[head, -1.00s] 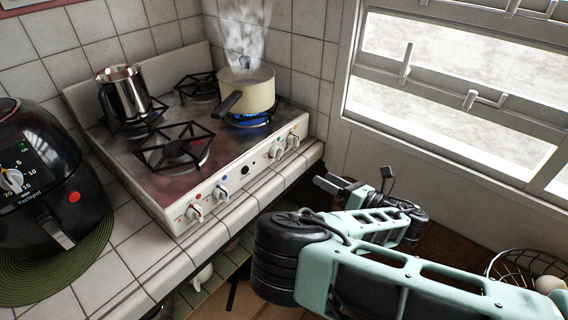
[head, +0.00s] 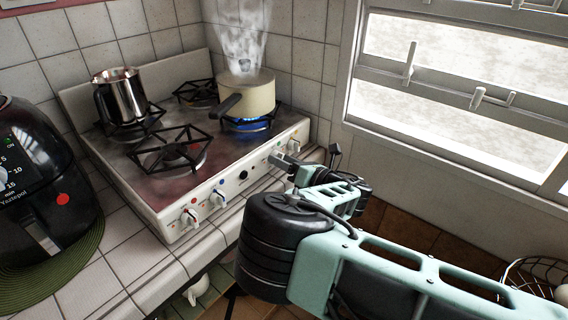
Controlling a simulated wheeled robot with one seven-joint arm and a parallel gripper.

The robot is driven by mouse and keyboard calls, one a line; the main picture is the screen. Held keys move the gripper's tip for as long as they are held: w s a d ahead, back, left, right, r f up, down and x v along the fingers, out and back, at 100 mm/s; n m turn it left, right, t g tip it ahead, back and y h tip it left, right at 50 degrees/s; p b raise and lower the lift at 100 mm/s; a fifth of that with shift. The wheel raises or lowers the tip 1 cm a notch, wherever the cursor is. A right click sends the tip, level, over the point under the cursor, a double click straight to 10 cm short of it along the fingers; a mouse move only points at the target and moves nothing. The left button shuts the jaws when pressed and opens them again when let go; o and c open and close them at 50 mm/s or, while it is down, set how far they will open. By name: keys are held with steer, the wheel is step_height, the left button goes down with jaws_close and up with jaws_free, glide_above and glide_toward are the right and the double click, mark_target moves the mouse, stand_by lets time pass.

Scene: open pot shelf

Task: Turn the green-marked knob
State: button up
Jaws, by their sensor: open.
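The stove's front panel (head: 231,188) carries a row of white knobs. The left knob (head: 189,217) has a red mark and the one beside it (head: 218,197) a blue mark. The right pair of knobs sits near the panel's far end; the farthest knob (head: 294,145) shows small. The other of this pair, which seems to be the green-marked one, is mostly hidden behind my gripper (head: 282,161). My gripper is open and empty, level with the panel at that place. Whether it touches the knob cannot be told.
A steel jug (head: 122,96) stands on the left burner. A black air fryer (head: 38,185) sits on a green mat at left. The tiled counter edge (head: 178,271) runs below the panel.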

steer(key=shift+a, duration=0.1)
steer(key=c, duration=1)
